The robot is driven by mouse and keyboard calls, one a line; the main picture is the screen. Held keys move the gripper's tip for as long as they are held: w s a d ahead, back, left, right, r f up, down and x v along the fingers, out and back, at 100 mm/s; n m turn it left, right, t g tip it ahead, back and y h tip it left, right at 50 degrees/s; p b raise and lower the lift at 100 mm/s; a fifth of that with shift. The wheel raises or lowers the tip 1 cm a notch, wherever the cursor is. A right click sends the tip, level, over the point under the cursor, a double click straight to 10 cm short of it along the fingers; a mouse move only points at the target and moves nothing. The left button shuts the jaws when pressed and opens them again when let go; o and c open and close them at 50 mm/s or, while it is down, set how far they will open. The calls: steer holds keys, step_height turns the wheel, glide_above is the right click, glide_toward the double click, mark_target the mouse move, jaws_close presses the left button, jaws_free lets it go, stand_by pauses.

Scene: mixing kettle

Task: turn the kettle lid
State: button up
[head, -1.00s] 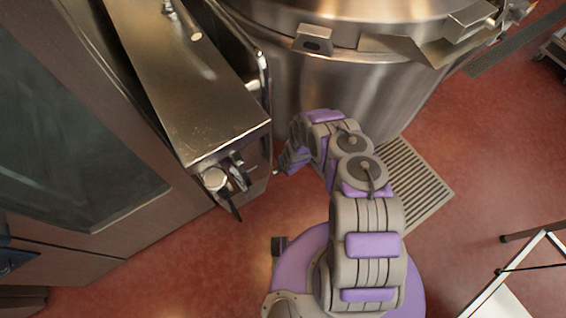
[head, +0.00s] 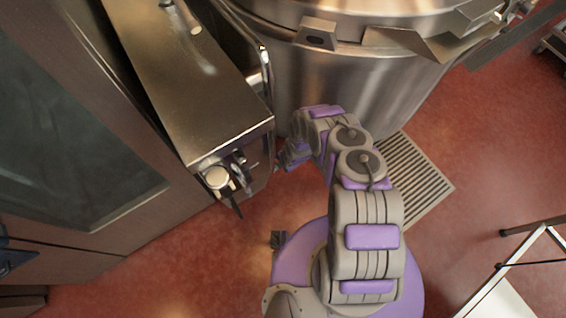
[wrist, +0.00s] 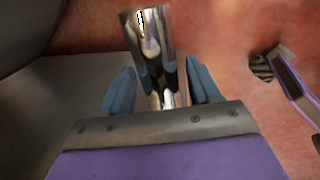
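The kettle (head: 340,85) is a large steel drum at the top of the head view. Its lid (head: 350,8) shows only in part, cut by the upper edge, with a bracket (head: 317,36) on the rim. My gripper (head: 284,161) is low beside the console's front end, below the lid, and its fingers are hard to make out there. In the wrist view my gripper (wrist: 161,78) has its two blue fingers apart. A shiny metal cylinder (wrist: 150,38) stands between and beyond them; I cannot tell whether they touch it.
A steel console (head: 190,85) stands left of the kettle, with a knob and dark lever (head: 218,178) on its front end. A floor grate (head: 415,175) lies right of my arm. A white-topped table (head: 500,298) is at the lower right. Red floor is free between.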

steer(key=p+v, duration=0.4)
steer(key=v, duration=1.3)
steer(key=shift+r, duration=0.15)
